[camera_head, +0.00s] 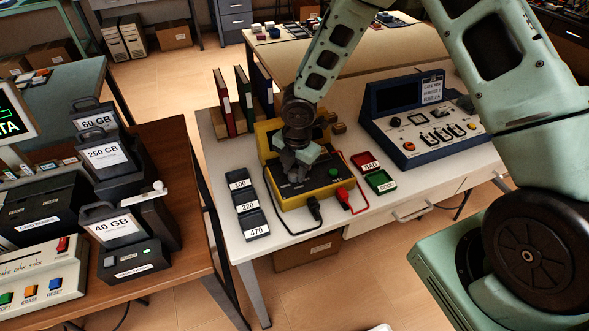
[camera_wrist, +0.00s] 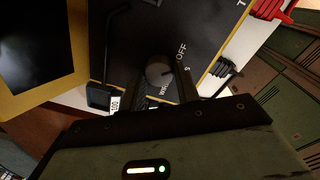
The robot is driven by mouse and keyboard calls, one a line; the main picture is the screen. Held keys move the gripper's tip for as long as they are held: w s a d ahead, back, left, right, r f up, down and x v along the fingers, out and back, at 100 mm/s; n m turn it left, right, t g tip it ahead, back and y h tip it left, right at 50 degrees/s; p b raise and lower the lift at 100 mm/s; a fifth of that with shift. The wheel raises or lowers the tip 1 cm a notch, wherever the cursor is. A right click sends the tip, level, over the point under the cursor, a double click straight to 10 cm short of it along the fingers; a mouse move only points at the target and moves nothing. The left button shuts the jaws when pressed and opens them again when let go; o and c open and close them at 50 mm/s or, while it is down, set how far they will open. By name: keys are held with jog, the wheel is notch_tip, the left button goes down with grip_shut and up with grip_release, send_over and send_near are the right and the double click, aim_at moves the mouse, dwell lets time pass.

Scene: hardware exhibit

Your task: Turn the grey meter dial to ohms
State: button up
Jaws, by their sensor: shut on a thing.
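The yellow meter (camera_head: 290,200) with a black face stands on the white table. Its grey dial (camera_wrist: 158,71) shows in the wrist view as a round knob between my two fingers. My gripper (camera_head: 298,163) is shut on the dial from above and hides it in the head view. In the wrist view, "OFF" and part of another word are printed on the black face (camera_wrist: 160,25) beside the dial. I cannot tell which mark the dial points to. A black plug (camera_head: 314,207) and a red plug (camera_head: 343,195) sit at the meter's front edge.
Small dark trays (camera_head: 247,205) marked 100, 220 and 470 lie left of the meter. A red BAD tray (camera_head: 365,161) and a green GOOD tray (camera_head: 381,182) lie right. A blue instrument (camera_head: 420,125) stands farther right; upright books (camera_head: 223,100) stand behind left.

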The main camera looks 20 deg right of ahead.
aim_at(295, 176)
jog(key=m+b, duration=0.2)
jog(key=m, duration=0.2)
jog(key=shift+m+h+b, duration=0.3)
jog(key=shift+m+b, duration=0.4)
jog(key=shift+m, duration=1.5)
jog(key=shift+w, duration=0.1)
jog(key=o, duration=1)
jog(key=shift+c, duration=0.2)
jog(key=shift+r, duration=0.1)
notch_tip(295, 176, up, 17)
jog(key=s, duration=0.1)
jog(key=shift+a+r, duration=0.15)
